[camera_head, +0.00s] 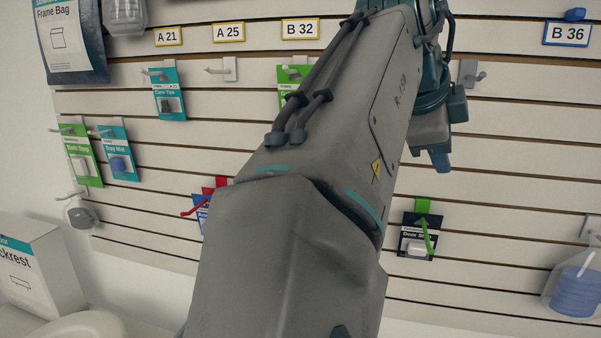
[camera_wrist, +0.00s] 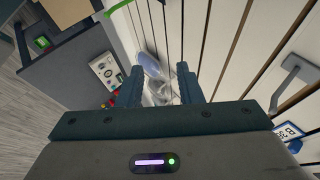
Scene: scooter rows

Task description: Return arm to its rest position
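My gripper (camera_wrist: 160,88) shows in the wrist view with its two dark teal fingers spread apart. Nothing is held between them. Past the fingertips, a clear bag with a bluish item (camera_wrist: 150,65) hangs at the slatted wall, beyond the gap. In the head view my grey arm rises across the middle, in front of the slatted wall (camera_head: 520,150). The gripper's fingers are not clear there; the arm's far end is at the top right of centre.
Packets hang on hooks: Care Tips (camera_head: 168,95), Tray Mat (camera_head: 118,155), a black packet with a green strap (camera_head: 418,238) and a bagged blue item (camera_head: 574,288). A backrest box (camera_head: 40,268) stands lower left. A metal hook (camera_wrist: 290,80) juts out close to my gripper's right.

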